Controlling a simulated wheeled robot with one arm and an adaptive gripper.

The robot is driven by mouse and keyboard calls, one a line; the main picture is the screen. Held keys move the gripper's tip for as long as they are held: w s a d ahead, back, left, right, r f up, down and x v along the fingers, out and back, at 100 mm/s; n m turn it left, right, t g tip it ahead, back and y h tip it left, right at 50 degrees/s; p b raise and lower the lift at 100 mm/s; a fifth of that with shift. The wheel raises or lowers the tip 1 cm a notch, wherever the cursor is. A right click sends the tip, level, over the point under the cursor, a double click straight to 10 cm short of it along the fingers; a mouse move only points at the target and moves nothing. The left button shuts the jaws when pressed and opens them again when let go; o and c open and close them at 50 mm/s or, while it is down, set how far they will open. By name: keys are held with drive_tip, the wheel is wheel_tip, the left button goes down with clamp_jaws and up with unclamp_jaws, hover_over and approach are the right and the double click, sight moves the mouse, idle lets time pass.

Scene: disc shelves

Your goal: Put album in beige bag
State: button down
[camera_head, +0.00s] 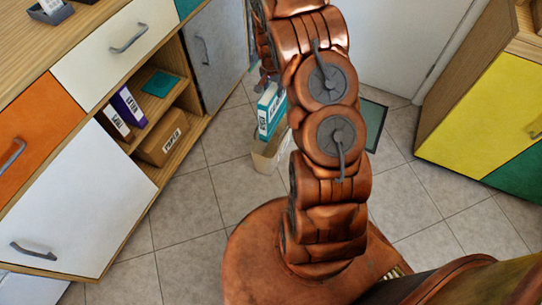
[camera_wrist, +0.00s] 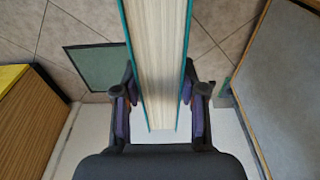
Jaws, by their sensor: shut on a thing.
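The album is a teal and white book-like block (camera_head: 270,108), upright and slightly tilted in the head view. In the wrist view the album (camera_wrist: 158,60) shows its pale page edges between two teal covers. My gripper (camera_wrist: 160,100) is shut on it, with one finger on each cover. The beige bag (camera_head: 266,161) stands on the tiled floor directly below the album in the head view, partly hidden by my arm. I cannot tell whether the album's lower end is above or inside the bag's opening. The bag cannot be made out in the wrist view.
A cabinet on the left has an open shelf with binders (camera_head: 128,106), a teal book (camera_head: 161,83) and a brown box (camera_head: 162,137). A yellow and green cabinet (camera_head: 485,115) stands at right. A dark green mat (camera_head: 374,122) lies beyond my arm. Tiled floor between is clear.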

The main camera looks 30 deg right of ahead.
wheel_tip(320, 180, down, 15)
drive_tip(key=b, duration=1.4)
drive_tip(key=shift+w+f, duration=0.1)
drive_tip(key=shift+f, duration=0.05)
wheel_tip(320, 180, down, 10)
drive_tip(key=b, duration=0.3)
drive_tip(key=shift+b, duration=0.35)
drive_tip(key=c, duration=0.7)
unclamp_jaws()
drive_tip(key=shift+f, duration=0.15)
drive_tip(key=shift+o, duration=0.2)
